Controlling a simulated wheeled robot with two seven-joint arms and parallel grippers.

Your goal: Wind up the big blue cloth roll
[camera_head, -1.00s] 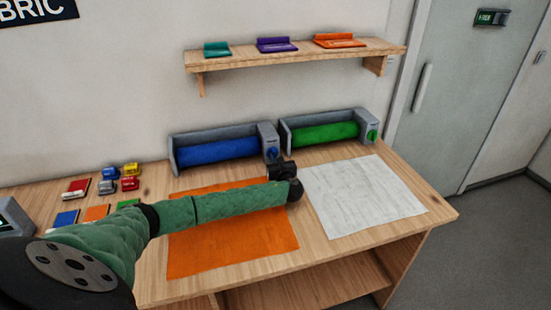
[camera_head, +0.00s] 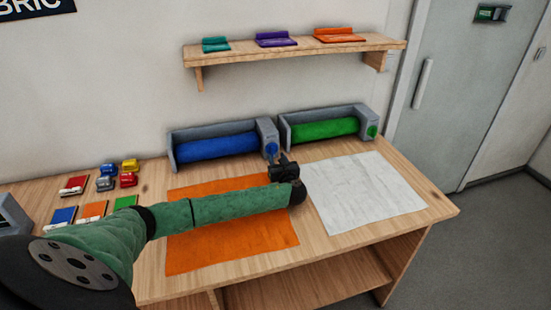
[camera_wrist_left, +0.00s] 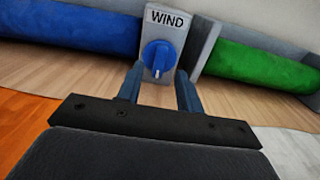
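The big blue cloth roll (camera_head: 217,147) lies in a grey holder at the back of the table; its right part also shows in the left wrist view (camera_wrist_left: 70,25). At the holder's right end is a blue knob (camera_wrist_left: 157,56) on a grey panel marked WIND. My left gripper (camera_wrist_left: 160,72) is open in front of the knob. Its two blue fingers point at the panel, with the knob lined up between the tips. I cannot tell whether they touch it. In the head view, the left gripper (camera_head: 272,157) is small and partly dark. My right gripper is not in view.
A green roll (camera_head: 324,133) in a similar holder stands just right. An orange cloth (camera_head: 235,245) and a white cloth (camera_head: 365,195) lie flat in front. Small coloured items (camera_head: 75,185) are on the left. A shelf (camera_head: 290,55) hangs above.

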